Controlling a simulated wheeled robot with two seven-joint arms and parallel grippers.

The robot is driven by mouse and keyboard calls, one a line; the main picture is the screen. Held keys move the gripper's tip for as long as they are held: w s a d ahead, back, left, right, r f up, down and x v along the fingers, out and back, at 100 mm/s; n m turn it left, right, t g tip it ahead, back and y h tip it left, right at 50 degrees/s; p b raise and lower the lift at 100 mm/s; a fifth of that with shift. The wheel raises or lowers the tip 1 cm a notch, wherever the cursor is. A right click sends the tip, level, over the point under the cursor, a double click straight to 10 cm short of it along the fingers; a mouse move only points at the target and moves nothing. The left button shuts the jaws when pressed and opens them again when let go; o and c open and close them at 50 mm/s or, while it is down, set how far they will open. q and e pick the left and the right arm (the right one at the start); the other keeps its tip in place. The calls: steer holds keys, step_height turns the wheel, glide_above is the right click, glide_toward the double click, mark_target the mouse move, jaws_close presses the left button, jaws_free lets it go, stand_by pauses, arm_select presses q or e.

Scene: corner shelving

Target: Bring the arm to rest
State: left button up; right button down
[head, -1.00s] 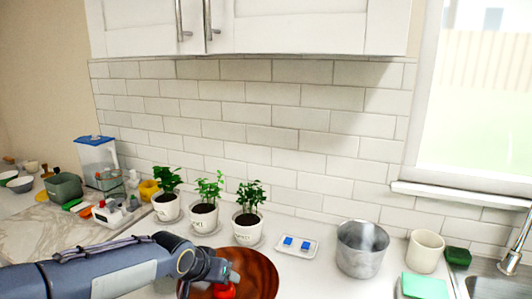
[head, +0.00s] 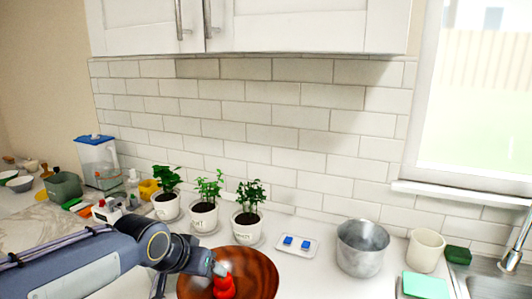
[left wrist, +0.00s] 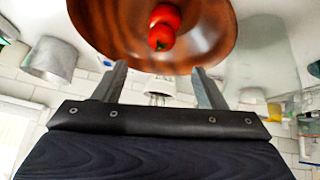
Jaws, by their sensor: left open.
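My left arm comes in from the lower left in the head view, and its gripper (head: 218,268) is over the left part of a brown wooden bowl (head: 262,270). In the left wrist view the two fingers of the left gripper (left wrist: 158,82) are spread wide with nothing between them. My right gripper is not in view.
Three potted plants (head: 204,216) stand behind the bowl. A white dish with blue pieces (head: 310,249), a metal pot (head: 361,262) and a cream cup (head: 425,251) stand to the right. A blue-lidded container (head: 98,165) stands at the left. Some counter between pot and bowl is clear.

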arm_select(q)
steer(key=s+a+f+n, duration=0.2)
steer(key=s+a+f, duration=0.1)
steer(key=s, duration=0.9)
steer(key=s+a+f+n+g, duration=0.1)
steer(key=s+a+f, duration=0.3)
steer(key=s, duration=0.9)
steer(key=shift+f+n+h, duration=0.2)
steer(key=shift+n+h, duration=0.1)
steer(key=shift+n, duration=0.4)
steer(key=shift+c, duration=0.5)
